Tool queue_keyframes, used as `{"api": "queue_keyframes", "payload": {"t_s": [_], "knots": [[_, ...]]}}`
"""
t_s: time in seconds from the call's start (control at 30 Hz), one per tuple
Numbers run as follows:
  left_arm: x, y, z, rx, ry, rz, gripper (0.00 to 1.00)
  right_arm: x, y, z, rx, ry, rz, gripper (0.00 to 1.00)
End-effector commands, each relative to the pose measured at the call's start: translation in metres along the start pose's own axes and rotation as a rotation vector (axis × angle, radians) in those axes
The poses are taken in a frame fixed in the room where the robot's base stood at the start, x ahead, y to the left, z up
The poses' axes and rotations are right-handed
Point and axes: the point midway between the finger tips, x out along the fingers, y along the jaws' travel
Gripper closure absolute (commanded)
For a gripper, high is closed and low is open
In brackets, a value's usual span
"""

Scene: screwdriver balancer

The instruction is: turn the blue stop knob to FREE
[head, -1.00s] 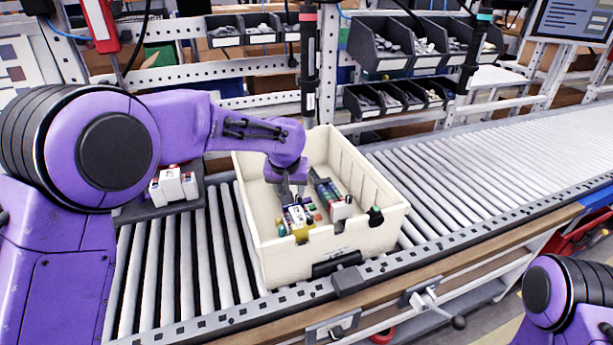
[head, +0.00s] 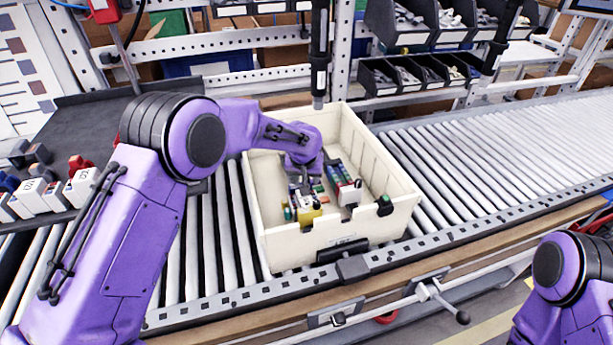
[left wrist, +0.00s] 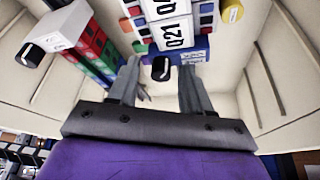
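A cream bin (head: 400,195) stands on the roller conveyor and holds a few modules. In the left wrist view a blue block (left wrist: 190,52) carries a black knob (left wrist: 161,69), next to white parts labelled Q21 (left wrist: 178,33). No blue knob and no FREE mark can be made out. My left gripper (left wrist: 161,78) is open, its two fingers apart with the black knob between them in the picture; contact cannot be told. In the head view my left gripper (head: 301,188) reaches down inside the bin, partly hidden by its wrist. My right gripper is out of view.
A black tray (head: 110,115) with white blocks (head: 33,197) lies left. Parts bins (head: 415,75) stand behind. The rollers on the right (head: 500,150) are clear.

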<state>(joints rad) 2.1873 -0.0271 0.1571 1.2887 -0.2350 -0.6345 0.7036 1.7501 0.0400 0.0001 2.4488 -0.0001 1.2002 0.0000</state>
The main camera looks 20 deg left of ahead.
Motion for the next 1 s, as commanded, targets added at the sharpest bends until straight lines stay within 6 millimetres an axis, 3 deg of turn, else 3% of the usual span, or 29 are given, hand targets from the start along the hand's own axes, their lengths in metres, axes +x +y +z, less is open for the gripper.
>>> {"api": "queue_keyframes", "payload": {"t_s": [0.13,0.27,0.3,0.67,1.0], "knots": [[0.002,0.000,0.002,0.000,-0.005,0.000,0.55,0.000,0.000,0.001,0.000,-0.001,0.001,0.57],[0.001,-0.001,0.002,0.000,-0.005,-0.001,0.97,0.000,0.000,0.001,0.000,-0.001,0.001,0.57],[0.001,-0.001,0.002,-0.001,-0.004,-0.001,1.00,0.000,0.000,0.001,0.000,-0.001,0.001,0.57],[0.000,-0.001,0.001,0.040,-0.004,0.016,1.00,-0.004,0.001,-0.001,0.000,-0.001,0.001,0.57],[-0.002,-0.004,0.000,0.252,-0.004,0.108,1.00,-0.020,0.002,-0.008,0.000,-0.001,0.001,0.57]]}}
